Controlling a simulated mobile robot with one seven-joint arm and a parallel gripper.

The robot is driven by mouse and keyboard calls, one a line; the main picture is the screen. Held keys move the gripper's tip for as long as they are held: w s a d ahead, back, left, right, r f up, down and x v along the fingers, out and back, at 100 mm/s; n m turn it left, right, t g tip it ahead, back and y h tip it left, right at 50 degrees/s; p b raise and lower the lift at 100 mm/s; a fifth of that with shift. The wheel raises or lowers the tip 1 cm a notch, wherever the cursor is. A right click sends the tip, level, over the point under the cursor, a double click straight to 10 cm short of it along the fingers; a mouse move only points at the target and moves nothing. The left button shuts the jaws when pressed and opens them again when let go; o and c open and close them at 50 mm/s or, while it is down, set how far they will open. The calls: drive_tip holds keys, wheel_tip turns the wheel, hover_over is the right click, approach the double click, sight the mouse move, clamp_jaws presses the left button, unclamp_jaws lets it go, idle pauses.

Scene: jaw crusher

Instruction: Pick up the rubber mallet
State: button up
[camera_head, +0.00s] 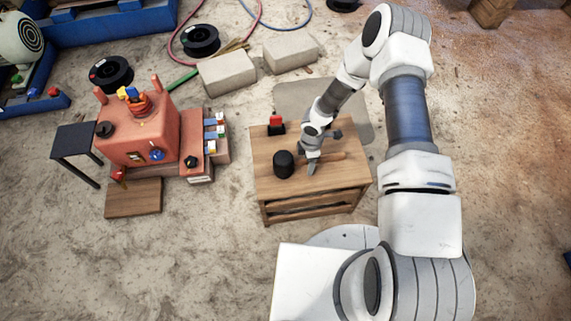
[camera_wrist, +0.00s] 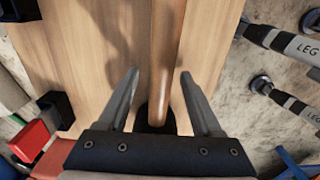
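The rubber mallet lies on a small wooden table (camera_head: 300,199). Its black head (camera_head: 283,164) is toward the table's left side, and its wooden handle (camera_head: 335,157) points right. My gripper (camera_head: 313,168) is over the handle, close to the head. In the wrist view my gripper (camera_wrist: 160,73) is open, with one finger on each side of the handle (camera_wrist: 168,45) and gaps on both sides. The black head (camera_wrist: 155,118) is partly hidden behind the gripper's body there. I cannot tell whether the fingertips are down at the handle's height.
A red and black object (camera_head: 276,122) stands at the table's back left edge; it also shows in the wrist view (camera_wrist: 32,138). The orange jaw crusher (camera_head: 140,135) stands to the left. Grey blocks (camera_head: 228,72) lie behind the table.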

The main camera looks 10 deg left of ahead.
clamp_jaws()
idle(1.3)
